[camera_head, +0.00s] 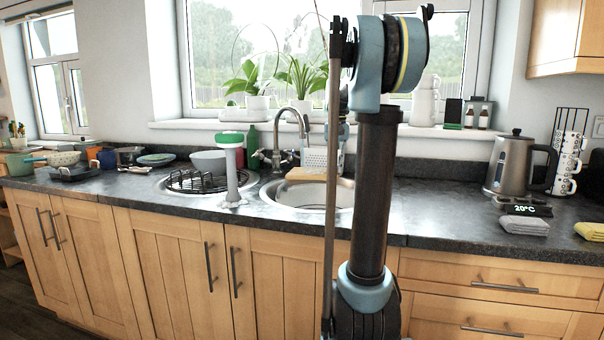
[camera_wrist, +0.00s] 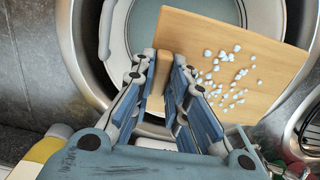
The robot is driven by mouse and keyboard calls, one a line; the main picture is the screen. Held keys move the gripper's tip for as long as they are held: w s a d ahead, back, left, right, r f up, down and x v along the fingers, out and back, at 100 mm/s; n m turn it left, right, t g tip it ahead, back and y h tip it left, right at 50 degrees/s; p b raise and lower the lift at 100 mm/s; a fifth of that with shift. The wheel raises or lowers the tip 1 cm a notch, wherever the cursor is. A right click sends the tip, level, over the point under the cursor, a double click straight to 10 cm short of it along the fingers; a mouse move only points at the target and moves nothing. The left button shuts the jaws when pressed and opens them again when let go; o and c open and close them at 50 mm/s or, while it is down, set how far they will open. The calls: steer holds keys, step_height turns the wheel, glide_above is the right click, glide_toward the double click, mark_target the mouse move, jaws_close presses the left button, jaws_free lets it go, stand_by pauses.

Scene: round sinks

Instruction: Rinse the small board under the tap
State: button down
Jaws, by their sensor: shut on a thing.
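The small board (camera_wrist: 233,62) is light wood, with several small white bits scattered on its face. My gripper (camera_wrist: 164,60) is shut on one edge of it in the wrist view. The board extends away to the right over the round sink (camera_wrist: 76,58). In the head view, the board (camera_head: 303,174) shows above the back of the right sink (camera_head: 282,208), partly behind my arm. The curved metal tap (camera_head: 296,106) stands behind that sink. I cannot make out any running water.
A black rack (camera_head: 195,181) sits over the left sink. A kettle (camera_head: 512,162), scale (camera_head: 523,208) and cloths are on the right. The counter right of the sink is mostly clear.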

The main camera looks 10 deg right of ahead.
steer(key=s+d+r, duration=0.1)
steer(key=s+r, duration=0.2)
steer(key=s, duration=0.1)
steer(key=shift+s+d+r, duration=0.25)
steer(key=shift+r, duration=0.15)
stand_by(0.5)
